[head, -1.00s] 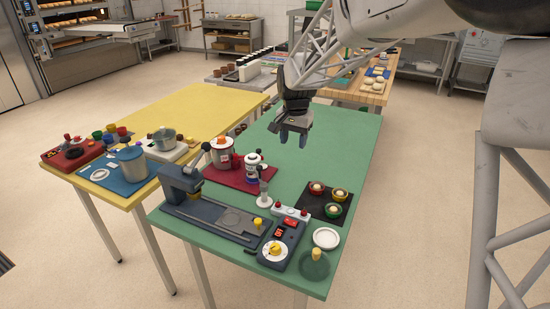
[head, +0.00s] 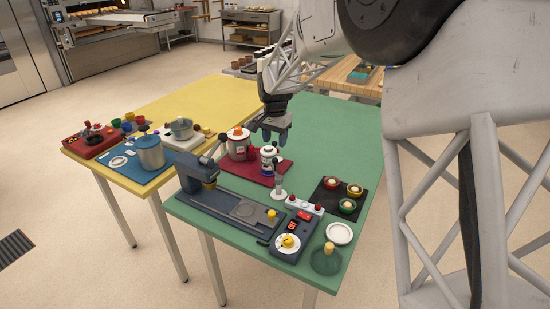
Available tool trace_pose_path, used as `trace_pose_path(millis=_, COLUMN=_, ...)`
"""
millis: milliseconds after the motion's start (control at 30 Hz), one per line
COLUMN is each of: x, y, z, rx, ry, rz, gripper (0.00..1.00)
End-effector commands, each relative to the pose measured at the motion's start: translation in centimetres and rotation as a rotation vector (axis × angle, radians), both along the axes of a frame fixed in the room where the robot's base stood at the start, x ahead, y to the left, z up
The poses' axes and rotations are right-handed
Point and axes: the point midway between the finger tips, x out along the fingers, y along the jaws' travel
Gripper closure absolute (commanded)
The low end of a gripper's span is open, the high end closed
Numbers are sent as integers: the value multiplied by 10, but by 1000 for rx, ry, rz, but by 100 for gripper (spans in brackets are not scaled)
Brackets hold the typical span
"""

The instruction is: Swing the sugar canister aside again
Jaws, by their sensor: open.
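On the dark red mat (head: 230,170) on the green table stand two containers. One is a wider red and white canister (head: 238,148) with an orange knob on top. The other is a slimmer white one (head: 268,164) with a dark label band. I cannot read which of them holds sugar. My gripper (head: 275,136) points down with its fingers apart and empty. In the picture it is just above the slim white container and right of the wider canister. Whether it touches either is not clear.
A dark blue lever press (head: 195,172) stands left of the mat, its lever reaching toward the wider canister. A small clear-and-white stand (head: 279,187) is in front. A black tray (head: 336,199) with small bowls is at right. The green table's far part (head: 325,125) is clear.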

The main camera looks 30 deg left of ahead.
Motion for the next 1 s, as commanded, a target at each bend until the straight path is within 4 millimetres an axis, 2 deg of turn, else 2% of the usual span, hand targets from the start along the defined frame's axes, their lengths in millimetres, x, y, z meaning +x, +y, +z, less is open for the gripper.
trace_pose_path(millis=267, x=0, y=0, z=-16, rx=-1, ry=1, rz=0, gripper=50)
trace_pose_path(millis=700, x=0, y=0, z=-66, rx=0, ry=1, rz=0, gripper=50)
trace_pose_path(millis=1000, x=0, y=0, z=-78, rx=-1, ry=1, rz=0, gripper=50)
